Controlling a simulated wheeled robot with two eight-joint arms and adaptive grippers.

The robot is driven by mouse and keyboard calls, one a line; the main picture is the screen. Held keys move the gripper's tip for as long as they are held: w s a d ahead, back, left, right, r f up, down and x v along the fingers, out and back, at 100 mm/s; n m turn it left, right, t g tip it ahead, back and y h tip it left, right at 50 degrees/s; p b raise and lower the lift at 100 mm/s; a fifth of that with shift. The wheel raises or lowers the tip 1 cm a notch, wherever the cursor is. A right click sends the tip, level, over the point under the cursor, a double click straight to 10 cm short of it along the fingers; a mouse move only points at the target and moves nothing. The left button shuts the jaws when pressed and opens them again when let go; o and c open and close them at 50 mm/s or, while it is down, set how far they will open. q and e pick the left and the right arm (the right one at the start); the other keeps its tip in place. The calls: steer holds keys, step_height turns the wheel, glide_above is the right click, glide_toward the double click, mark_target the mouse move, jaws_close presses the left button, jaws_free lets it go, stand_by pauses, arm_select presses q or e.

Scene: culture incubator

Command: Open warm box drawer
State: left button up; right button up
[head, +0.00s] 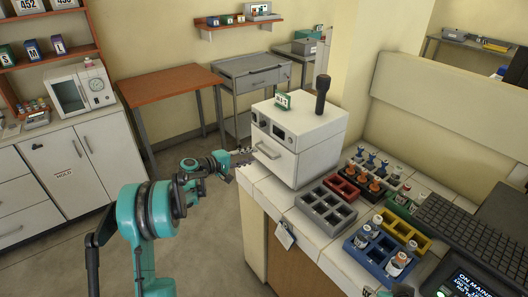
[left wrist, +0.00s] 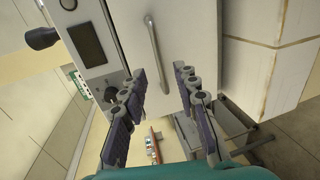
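The warm box (head: 312,150) is a white box on the counter with a dark display and knob on its upper front. Its drawer front (head: 275,163) sits flush below the panel and looks shut. The drawer handle (head: 267,151) is a pale bar; in the left wrist view the handle (left wrist: 157,52) lies just beyond the fingertips, roughly between them.
Open floor lies in front of the counter.

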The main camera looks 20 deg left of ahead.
mark_target(263, 152)
arm_select(q)
steer(key=b+x, duration=0.1)
steer(key=x, duration=0.6)
steer(key=shift+w+d+b, duration=0.1)
steer(key=shift+d+b, duration=0.05)
steer(key=shift+b, duration=0.2)
jaws_close()
